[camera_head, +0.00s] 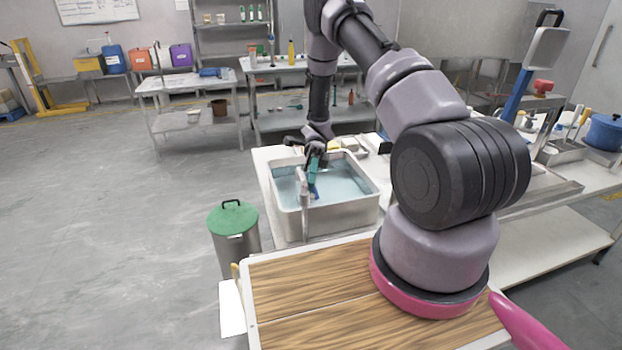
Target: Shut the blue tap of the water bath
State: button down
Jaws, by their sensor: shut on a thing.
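The water bath (335,214) is a square grey metal basin with blue water in it, on the near end of a white bench. A grey metal spout (304,207) stands at its front wall. The blue tap (314,192) shows as a small blue piece just right of the spout, over the water. My gripper (314,179) reaches down over the bath from the back, beside the spout, and is shut on the blue tap. The fingertips are small and partly hidden, so the exact contact is hard to see.
A bin with a green lid (232,217) stands left of the bath. A wooden-topped surface (310,290) lies in front. Dishes (352,146) sit on the bench behind the bath. A blue pot (604,132) is at the far right. The floor at left is clear.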

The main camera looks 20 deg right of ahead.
jog(key=shift+f+g, duration=0.25)
jog(key=shift+g, duration=0.25)
jog(key=c, duration=0.8)
grip_release()
jog(key=v, duration=1.1)
jog(key=shift+s+f, duration=0.1)
jog(key=shift+f, duration=0.05)
jog(key=shift+d, duration=0.1)
jog(key=shift+c, duration=0.3)
